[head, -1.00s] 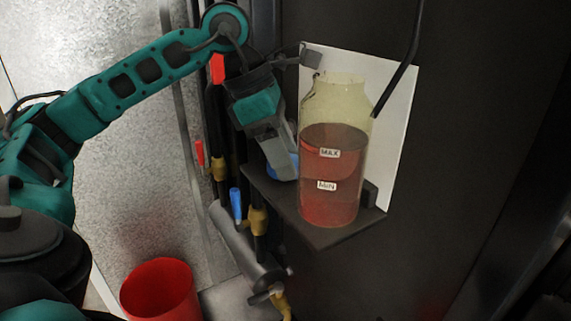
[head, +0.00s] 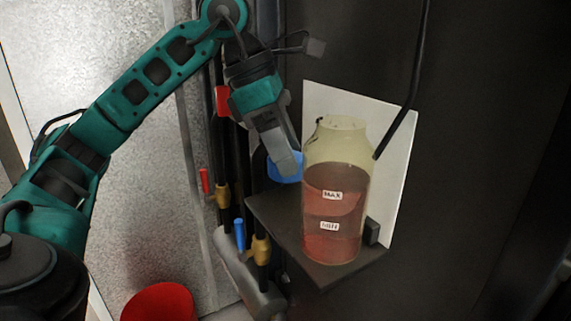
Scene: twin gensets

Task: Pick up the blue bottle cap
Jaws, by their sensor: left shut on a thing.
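The blue bottle cap (head: 284,170) is a round blue disc at the tip of my left gripper (head: 287,168). The gripper points downward and is shut on the cap, hiding part of it. The cap is raised above the dark shelf (head: 277,218), just left of the bottle. The bottle (head: 336,190) is clear with a yellowish top and red liquid, labelled MAX and MIN. It stands upright on the shelf with its mouth uncovered. My right gripper is not in view.
A white panel (head: 397,150) stands behind the bottle, with a black hose (head: 414,80) hanging in front of it. Pipes with a red and a blue valve handle (head: 239,234) run left of the shelf. A red bucket (head: 160,303) is at the lower left.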

